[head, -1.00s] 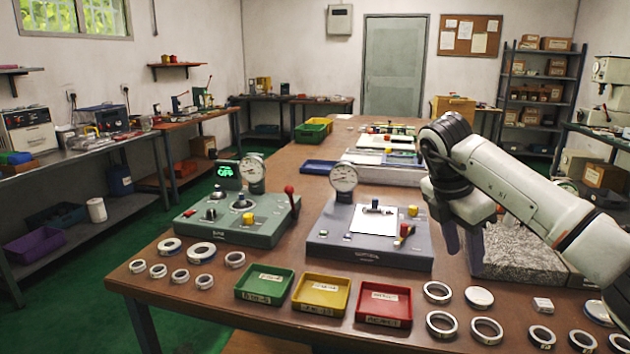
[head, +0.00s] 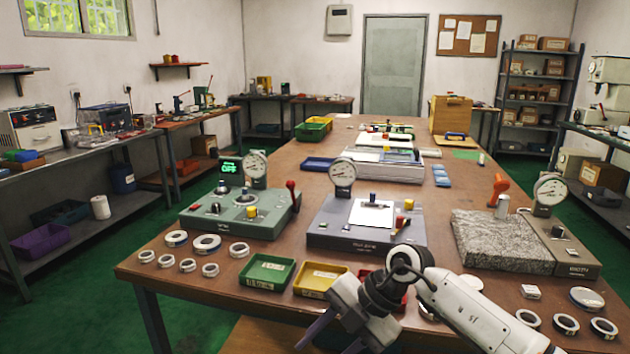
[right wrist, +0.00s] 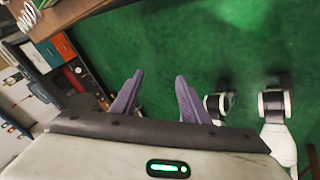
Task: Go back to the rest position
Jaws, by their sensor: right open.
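My right gripper (head: 330,338) hangs low at the table's front edge in the head view, pointing down and left. It is open and empty; in the right wrist view its two purple fingers (right wrist: 158,85) are apart above the green floor. My right forearm partly covers the red tray (head: 384,290). The yellow tray (head: 321,279) and green tray (head: 267,272) stand just left of it. Bearing rings (head: 207,245) lie at the front left, and more rings (head: 566,324) at the front right. My left gripper is not in view.
A green gauge station (head: 240,218) and a grey gauge station (head: 366,241) stand behind the trays. A granite plate with a dial gauge (head: 502,242) is at the right. The wooden table's front edge (head: 215,305) is close to my gripper. Green floor (right wrist: 235,45) lies below it.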

